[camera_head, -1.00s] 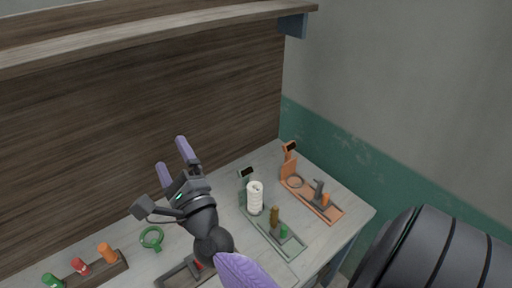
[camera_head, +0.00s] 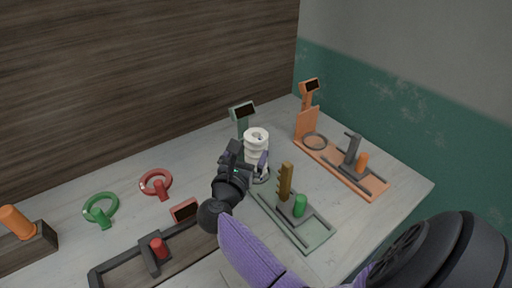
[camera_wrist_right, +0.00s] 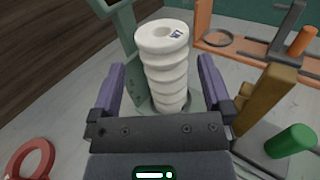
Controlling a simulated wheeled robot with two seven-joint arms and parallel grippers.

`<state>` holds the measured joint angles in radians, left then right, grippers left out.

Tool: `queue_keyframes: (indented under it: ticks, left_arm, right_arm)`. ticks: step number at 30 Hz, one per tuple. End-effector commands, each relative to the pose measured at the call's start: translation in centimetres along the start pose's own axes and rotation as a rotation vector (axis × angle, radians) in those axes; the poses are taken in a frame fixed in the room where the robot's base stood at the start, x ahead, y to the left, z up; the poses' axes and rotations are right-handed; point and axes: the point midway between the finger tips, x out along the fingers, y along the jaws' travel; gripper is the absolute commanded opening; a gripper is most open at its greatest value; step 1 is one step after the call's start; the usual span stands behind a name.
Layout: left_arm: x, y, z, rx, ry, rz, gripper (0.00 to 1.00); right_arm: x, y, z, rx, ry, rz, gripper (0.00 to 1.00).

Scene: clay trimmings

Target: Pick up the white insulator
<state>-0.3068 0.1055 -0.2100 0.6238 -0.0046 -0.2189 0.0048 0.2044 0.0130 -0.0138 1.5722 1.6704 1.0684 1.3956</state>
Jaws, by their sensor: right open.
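The white insulator (camera_head: 256,138) is a ribbed upright cylinder with a hole in its top. It stands at the back end of the green stand (camera_head: 318,233). The right wrist view shows the insulator (camera_wrist_right: 165,70) between the two purple fingers of my right gripper (camera_wrist_right: 165,90). The fingers are spread on either side of it, with a gap visible on the left side. In the head view my right gripper (camera_head: 253,160) is at the insulator, and its body hides part of the lower left side. My left gripper is not in view.
The green stand carries a brown stepped post (camera_head: 285,182) and a green knob (camera_head: 300,206) close to the gripper. An orange stand (camera_head: 345,172) is to the right. Red (camera_head: 155,184) and green (camera_head: 100,210) rings lie left. A dark tray (camera_head: 110,272) is at front left.

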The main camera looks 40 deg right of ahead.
Motion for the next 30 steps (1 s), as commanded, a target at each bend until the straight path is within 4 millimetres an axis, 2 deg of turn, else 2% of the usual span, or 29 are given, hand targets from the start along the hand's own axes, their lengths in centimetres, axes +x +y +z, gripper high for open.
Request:
queue_keyframes:
  ticks: [9,17,30]
  left_arm:
    - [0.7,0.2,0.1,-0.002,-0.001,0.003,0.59]
    - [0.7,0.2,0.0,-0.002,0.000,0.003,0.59]
    - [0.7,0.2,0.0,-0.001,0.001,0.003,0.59]
  right_arm:
    - [5.6,-0.2,-0.4,-0.001,-0.001,0.000,1.00]
    - [6.2,-0.3,-0.3,0.000,0.001,0.001,1.00]
    - [6.2,-0.3,-0.3,0.000,0.001,0.000,0.09]
